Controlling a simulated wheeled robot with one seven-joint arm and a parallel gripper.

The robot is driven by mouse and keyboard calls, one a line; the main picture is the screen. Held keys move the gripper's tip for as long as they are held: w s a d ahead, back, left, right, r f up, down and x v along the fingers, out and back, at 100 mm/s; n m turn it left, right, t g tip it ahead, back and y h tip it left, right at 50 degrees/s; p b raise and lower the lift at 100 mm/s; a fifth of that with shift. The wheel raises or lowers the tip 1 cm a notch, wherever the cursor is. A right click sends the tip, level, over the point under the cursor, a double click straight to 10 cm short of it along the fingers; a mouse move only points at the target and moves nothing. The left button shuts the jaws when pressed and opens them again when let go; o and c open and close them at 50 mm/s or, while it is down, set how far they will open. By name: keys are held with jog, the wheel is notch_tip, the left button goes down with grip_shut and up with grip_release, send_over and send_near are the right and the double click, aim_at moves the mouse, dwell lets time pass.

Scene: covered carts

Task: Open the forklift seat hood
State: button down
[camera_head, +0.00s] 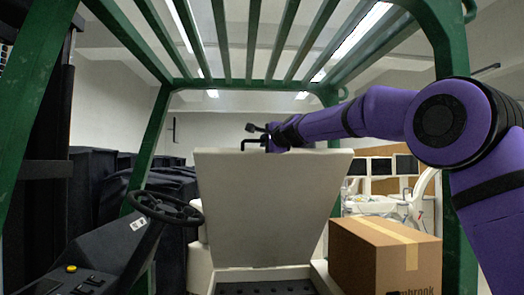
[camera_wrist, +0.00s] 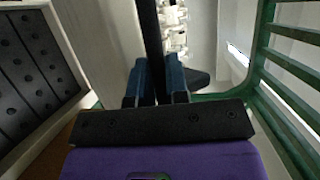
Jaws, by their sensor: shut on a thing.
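The beige seat hood (camera_head: 265,205) of the forklift stands raised, nearly upright, in the middle of the head view. A dark, perforated base (camera_head: 265,288) shows below it. A black handle (camera_head: 252,141) sits at the hood's top edge. My gripper (camera_head: 268,138) is at that top edge, reached in from the right by my purple arm. In the wrist view my gripper (camera_wrist: 157,82) has its two blue fingers on either side of the black handle bar (camera_wrist: 152,30), shut on it. The exact finger contact is partly hidden.
The green overhead guard (camera_head: 250,84) surrounds the seat area. A steering wheel (camera_head: 165,207) and black console (camera_head: 75,272) are at left. A cardboard box (camera_head: 385,255) stands at right, below my arm. Dark covered carts (camera_head: 92,190) are behind at left.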

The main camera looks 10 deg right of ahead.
jog(key=shift+w+r, duration=0.25)
jog(key=shift+w, duration=0.1)
jog(key=c, duration=1.1)
grip_release()
jog(key=shift+v, duration=5.4)
